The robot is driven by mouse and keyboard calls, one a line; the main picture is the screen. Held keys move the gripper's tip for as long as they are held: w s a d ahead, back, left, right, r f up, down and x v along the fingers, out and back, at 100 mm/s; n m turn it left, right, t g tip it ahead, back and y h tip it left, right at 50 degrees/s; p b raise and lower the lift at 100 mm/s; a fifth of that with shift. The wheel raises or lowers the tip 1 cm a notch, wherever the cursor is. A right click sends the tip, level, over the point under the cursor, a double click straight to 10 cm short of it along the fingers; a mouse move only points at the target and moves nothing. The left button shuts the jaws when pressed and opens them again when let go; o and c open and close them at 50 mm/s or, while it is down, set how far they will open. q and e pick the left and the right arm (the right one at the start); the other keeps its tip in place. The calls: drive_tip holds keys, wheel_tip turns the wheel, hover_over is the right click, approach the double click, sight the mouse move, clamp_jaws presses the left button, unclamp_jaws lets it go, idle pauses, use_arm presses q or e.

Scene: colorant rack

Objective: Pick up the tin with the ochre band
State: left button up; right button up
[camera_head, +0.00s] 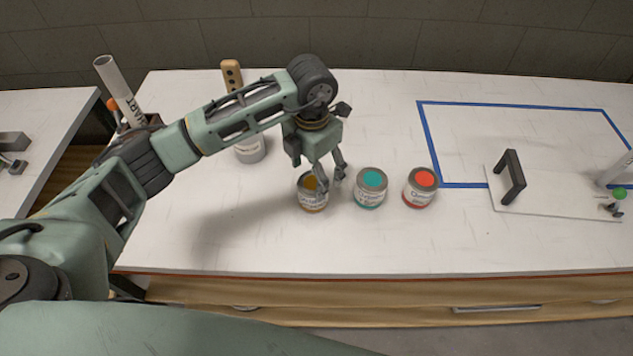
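The tin with the ochre band (312,203) stands upright on the white tabletop, with an ochre patch on its lid. It is the leftmost of a row of three tins. My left gripper (331,183) points down right above it. Its fingers are apart, one in front of the lid and the other near the tin's right edge, in the gap before the teal tin (370,188). They cover part of the lid, and I cannot tell whether they touch the tin. My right gripper is not in view.
A red tin (420,188) stands right of the teal one. A grey container (250,150) and a wooden-handled tool (232,76) are behind my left arm. Blue tape (520,105) outlines an area at the right, by a board with a black handle (511,178). The front tabletop is clear.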

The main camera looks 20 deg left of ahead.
sight(311, 184)
use_arm(q)
drive_tip(key=shift+s+f, duration=0.2)
drive_tip(key=shift+f, duration=0.25)
drive_tip(key=shift+s+f+p, duration=0.2)
drive_tip(key=shift+f+p, duration=0.05)
drive_tip(key=shift+f, duration=0.25)
drive_tip(key=shift+s+f+p, duration=0.2)
drive_tip(key=shift+f+p, duration=0.05)
drive_tip(key=shift+f, duration=0.2)
drive_tip(key=f, duration=0.3)
drive_tip(key=shift+w+f+p, duration=0.15)
drive_tip(key=shift+w+p, duration=0.15)
drive_tip(key=shift+p, duration=0.05)
drive_tip(key=shift+f, duration=0.1)
drive_tip(key=shift+s, duration=0.1)
drive_tip(key=shift+c, duration=1)
drive_tip(key=c, duration=1.1)
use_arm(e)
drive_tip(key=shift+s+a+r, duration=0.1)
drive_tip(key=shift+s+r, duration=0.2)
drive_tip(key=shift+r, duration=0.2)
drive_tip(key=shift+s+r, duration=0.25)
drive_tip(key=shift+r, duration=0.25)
